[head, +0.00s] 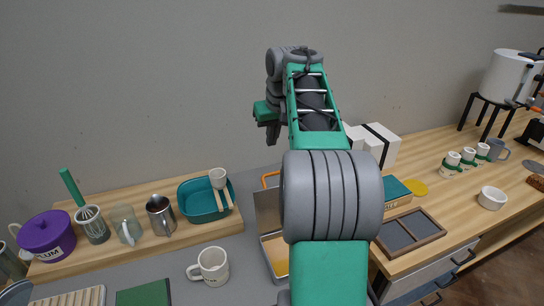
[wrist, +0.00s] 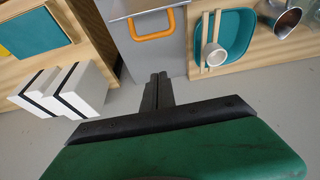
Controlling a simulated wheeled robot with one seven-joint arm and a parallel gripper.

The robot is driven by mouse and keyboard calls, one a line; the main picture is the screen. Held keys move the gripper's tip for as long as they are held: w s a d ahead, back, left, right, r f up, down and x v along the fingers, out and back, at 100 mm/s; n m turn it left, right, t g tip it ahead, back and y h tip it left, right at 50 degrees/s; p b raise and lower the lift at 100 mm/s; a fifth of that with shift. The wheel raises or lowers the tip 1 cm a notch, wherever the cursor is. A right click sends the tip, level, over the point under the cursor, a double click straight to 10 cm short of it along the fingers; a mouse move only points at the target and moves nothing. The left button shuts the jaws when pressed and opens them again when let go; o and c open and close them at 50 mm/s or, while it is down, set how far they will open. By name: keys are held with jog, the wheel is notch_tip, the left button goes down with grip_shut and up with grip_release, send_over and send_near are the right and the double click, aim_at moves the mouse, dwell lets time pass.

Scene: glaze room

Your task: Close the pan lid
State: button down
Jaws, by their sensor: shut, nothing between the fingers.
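The pan is a rectangular metal one on the grey middle stretch of the counter, partly hidden behind my arm in the head view. Its lid (head: 267,212) stands raised at the back, with an orange handle (head: 269,179) at the top. The pan's open body (head: 277,256) shows a yellowish inside below the lid. In the wrist view the orange handle (wrist: 152,25) and a strip of metal lid (wrist: 145,7) show at the top edge. My gripper (head: 268,132) is shut and empty, up near the wall behind the lid; its closed fingers (wrist: 158,82) point toward the handle without touching it.
A teal dish (head: 203,204) with a small white cup stands left of the pan, beside a metal pitcher (head: 160,215). A white mug (head: 210,267) is in front. White boxes (head: 382,146) and a teal book (head: 397,190) are on the right.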

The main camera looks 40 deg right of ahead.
notch_tip(320, 180, down, 9)
jog(key=shift+s+a+p, duration=0.15)
jog(key=shift+s+p, duration=0.15)
jog(key=shift+s, duration=0.05)
jog(key=shift+f, duration=0.15)
dwell(0.3)
